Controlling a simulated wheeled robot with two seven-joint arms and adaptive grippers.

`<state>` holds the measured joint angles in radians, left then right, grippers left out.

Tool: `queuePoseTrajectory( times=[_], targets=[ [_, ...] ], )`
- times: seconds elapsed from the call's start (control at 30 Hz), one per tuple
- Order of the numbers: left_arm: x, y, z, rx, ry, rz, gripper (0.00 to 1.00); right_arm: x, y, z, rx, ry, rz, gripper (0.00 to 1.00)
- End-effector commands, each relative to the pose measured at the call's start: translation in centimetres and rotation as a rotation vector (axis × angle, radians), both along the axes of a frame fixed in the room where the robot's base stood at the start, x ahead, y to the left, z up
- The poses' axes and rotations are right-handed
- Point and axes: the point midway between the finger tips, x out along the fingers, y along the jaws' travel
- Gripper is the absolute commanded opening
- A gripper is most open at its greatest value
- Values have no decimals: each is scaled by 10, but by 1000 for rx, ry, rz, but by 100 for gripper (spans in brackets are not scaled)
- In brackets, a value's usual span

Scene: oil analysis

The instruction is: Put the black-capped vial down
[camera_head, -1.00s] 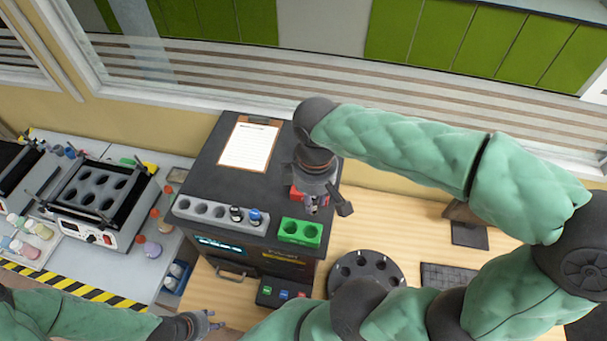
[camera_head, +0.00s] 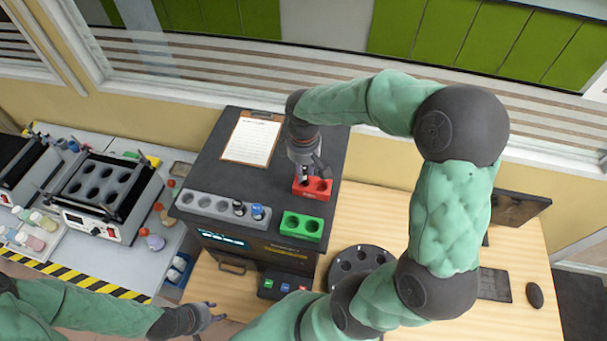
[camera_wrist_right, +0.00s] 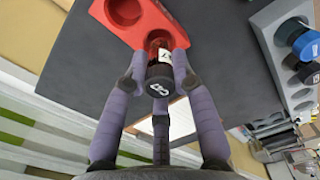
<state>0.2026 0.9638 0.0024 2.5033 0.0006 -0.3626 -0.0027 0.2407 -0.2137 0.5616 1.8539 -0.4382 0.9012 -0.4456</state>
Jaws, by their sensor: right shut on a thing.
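The black-capped vial (camera_wrist_right: 161,74) shows in the right wrist view, with its cap toward the camera and a reddish-brown body with a white label. My right gripper (camera_wrist_right: 160,84) is shut around it. The vial stands at one hole of the red two-hole rack (camera_wrist_right: 139,37), with its lower end at or in that hole; how deep I cannot tell. The rack's other hole is empty. In the head view my right gripper (camera_head: 304,180) is over the left part of the red rack (camera_head: 322,192). My left gripper (camera_head: 212,314) is open and empty at the lower left.
A grey rack (camera_head: 208,204) holds a black-capped and a blue-capped vial at its right end. A green two-hole rack (camera_head: 302,227) is empty. A clipboard (camera_head: 250,140) lies behind. A round black holder (camera_head: 360,257) stands on the desk at the right.

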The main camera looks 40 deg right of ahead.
Motion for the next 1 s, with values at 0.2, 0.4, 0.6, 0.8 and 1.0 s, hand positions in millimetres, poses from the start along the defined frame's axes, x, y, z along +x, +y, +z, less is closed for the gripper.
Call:
queuePoseTrajectory(
  times=[0.2,0.4,0.6,0.8,1.0],
  targets=[
    [0,0,5,0,0,0,40,1,-1,-28,1,4,-1,0],
    [0,0,5,0,0,0,40,2,-1,-33,0,1,-1,0],
    [0,0,3,0,0,0,40,2,-1,-35,0,1,-1,0],
    [0,0,2,0,0,0,40,1,-1,-36,0,1,-1,50],
    [0,0,2,0,0,0,40,1,-1,-36,0,1,-1,50]
  ],
)
